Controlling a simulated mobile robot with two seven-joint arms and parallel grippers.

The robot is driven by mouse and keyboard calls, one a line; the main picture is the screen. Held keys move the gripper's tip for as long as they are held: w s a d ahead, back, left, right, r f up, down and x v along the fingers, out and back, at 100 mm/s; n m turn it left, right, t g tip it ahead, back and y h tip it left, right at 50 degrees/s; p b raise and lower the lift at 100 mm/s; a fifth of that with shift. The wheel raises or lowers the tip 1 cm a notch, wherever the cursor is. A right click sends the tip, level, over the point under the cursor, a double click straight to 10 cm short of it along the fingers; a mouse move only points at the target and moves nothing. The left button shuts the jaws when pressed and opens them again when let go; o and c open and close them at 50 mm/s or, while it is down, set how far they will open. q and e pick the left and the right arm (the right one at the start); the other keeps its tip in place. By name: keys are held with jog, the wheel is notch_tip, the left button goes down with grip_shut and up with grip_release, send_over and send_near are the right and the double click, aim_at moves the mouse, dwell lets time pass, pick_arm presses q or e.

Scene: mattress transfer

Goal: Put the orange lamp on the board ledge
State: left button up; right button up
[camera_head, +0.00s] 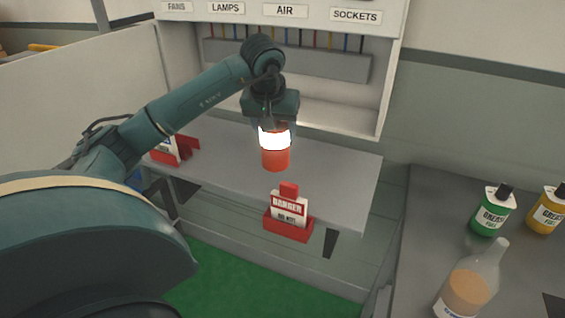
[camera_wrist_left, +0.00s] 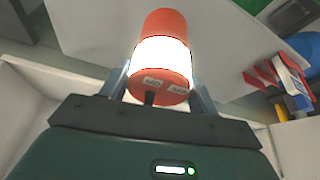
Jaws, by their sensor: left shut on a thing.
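The orange lamp (camera_head: 276,158) has a glowing white band and hangs from my left gripper (camera_head: 272,122) in the head view. It is above the grey shelf in front of the board. In the left wrist view the lamp (camera_wrist_left: 163,52) sits between the two fingers of the left gripper (camera_wrist_left: 160,88), which is shut on it. The board ledge (camera_head: 335,115) is the pale sill under the board's labels, behind and to the right of the lamp. The lamp is apart from the ledge. My right gripper is not in view.
A red danger sign holder (camera_head: 289,222) stands at the grey shelf's (camera_head: 345,180) front edge, below the lamp. Another red holder (camera_head: 168,150) is at the left. Green (camera_head: 492,210) and yellow (camera_head: 547,210) grease bottles and a clear bottle (camera_head: 468,287) stand on the right table.

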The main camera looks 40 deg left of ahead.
aim_at(275, 155)
pick_arm(q)
jog(key=shift+s+f, duration=0.2)
jog(key=shift+f, duration=1.45)
notch_tip(275, 155, down, 3)
jog(key=shift+f, duration=0.2)
jog(key=shift+w+f, duration=0.1)
jog(key=shift+f, duration=0.1)
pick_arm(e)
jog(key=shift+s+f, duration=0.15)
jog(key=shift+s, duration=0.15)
pick_arm(q)
jog(key=shift+f, duration=0.15)
jog(key=o, duration=1.2)
jog(key=shift+o, duration=0.2)
